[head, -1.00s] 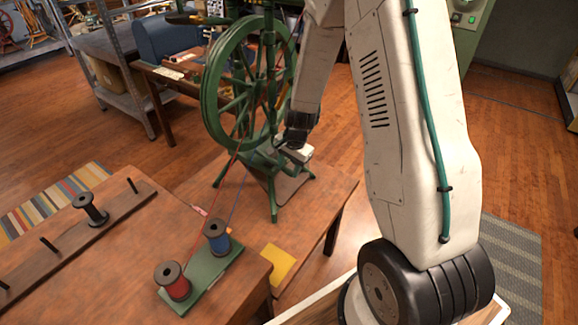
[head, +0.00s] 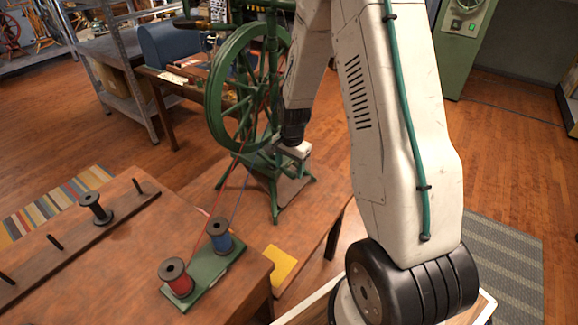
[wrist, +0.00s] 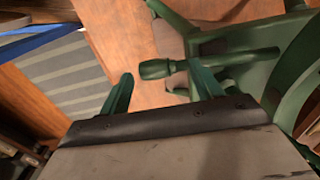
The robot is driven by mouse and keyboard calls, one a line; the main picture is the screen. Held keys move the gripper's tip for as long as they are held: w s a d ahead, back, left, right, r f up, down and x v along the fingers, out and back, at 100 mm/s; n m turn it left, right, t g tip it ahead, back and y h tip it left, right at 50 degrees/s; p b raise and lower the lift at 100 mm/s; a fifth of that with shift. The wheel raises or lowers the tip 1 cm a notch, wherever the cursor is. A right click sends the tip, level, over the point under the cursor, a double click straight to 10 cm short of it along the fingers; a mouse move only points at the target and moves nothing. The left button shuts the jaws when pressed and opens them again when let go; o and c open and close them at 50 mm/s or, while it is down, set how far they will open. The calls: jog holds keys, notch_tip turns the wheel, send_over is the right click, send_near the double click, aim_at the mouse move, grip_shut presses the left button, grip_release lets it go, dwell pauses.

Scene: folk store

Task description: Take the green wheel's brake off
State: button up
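The green spinning wheel (head: 212,100) stands on a low wooden bench in the head view, partly behind my arm. In the wrist view its rim (wrist: 300,85) is at the right. A green turned lever with a knob (wrist: 156,68), perhaps the brake, sticks out leftward from the wheel's frame. My gripper (wrist: 162,78) is open, its two green fingers apart, with the knob showing between their tips. I cannot tell whether either finger touches it. In the head view my gripper (head: 292,150) is low beside the wheel, and the lever cannot be made out there.
A red spool (head: 178,283) and a blue spool (head: 219,240) stand on a green base on the front table, with threads running toward the wheel. A dark peg rack (head: 70,240) lies left. A yellow card (head: 282,268) lies on the bench. Open floor lies right.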

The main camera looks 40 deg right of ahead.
aim_at(291, 173)
jog(key=r, duration=0.7)
jog(key=shift+s+d+r, duration=0.1)
jog(key=shift+s+r, duration=0.15)
jog(key=shift+r, duration=0.15)
jog(key=shift+s+n+g, duration=0.3)
jog(key=shift+n, duration=0.1)
jog(key=s+a+r+n, duration=0.6)
jog(key=s+r, duration=0.5)
jog(key=s, duration=0.3)
jog(key=s+a+r+n+t, duration=0.1)
jog(key=s+a+r+n, duration=0.6)
jog(key=s+r, duration=0.4)
jog(key=s+a, duration=0.1)
jog(key=s, duration=0.2)
jog(key=shift+a+r, duration=0.15)
jog(key=shift+a, duration=0.05)
